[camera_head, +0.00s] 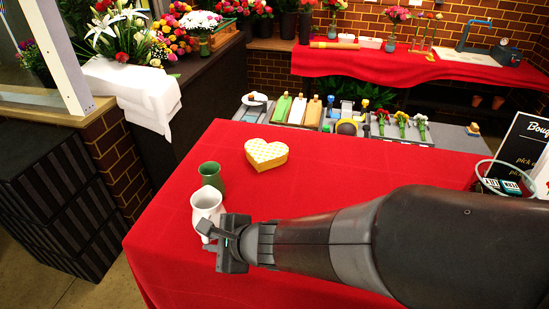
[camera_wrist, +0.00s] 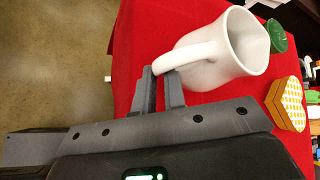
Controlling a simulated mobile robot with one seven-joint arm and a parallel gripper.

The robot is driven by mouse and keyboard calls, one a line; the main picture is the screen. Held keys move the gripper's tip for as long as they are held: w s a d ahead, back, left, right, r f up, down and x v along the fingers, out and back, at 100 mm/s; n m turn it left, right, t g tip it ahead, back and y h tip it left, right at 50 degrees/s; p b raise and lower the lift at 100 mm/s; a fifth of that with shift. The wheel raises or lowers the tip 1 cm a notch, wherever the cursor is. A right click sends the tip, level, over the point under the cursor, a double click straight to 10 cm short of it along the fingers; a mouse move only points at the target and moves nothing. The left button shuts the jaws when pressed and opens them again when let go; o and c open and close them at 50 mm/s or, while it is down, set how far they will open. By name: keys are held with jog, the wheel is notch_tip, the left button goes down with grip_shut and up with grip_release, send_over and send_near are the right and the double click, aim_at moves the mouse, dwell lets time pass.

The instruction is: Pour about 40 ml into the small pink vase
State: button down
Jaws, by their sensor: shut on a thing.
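A white jug (camera_head: 206,203) is near the left edge of the red-covered table. My gripper (camera_head: 213,232) is shut on its handle from the front right. In the wrist view the jug (camera_wrist: 232,48) lies just beyond the fingertips, with its handle between my two fingers (camera_wrist: 161,78). The jug looks roughly upright; I cannot tell whether its base touches the cloth, nor what is inside. A small green vase (camera_head: 211,177) stands just behind the jug, and shows partly in the wrist view (camera_wrist: 277,36). I can make out no small pink vase.
A heart-shaped yellow-and-white box (camera_head: 266,154) lies behind and right of the vase. A glass bowl (camera_head: 500,178) and a black sign (camera_head: 526,143) stand at the right. The red table's middle (camera_head: 340,170) is clear. Trays with flowers (camera_head: 400,122) are beyond its back edge.

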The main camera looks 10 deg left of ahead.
jog(key=shift+a+r, duration=0.15)
jog(key=shift+a, duration=0.05)
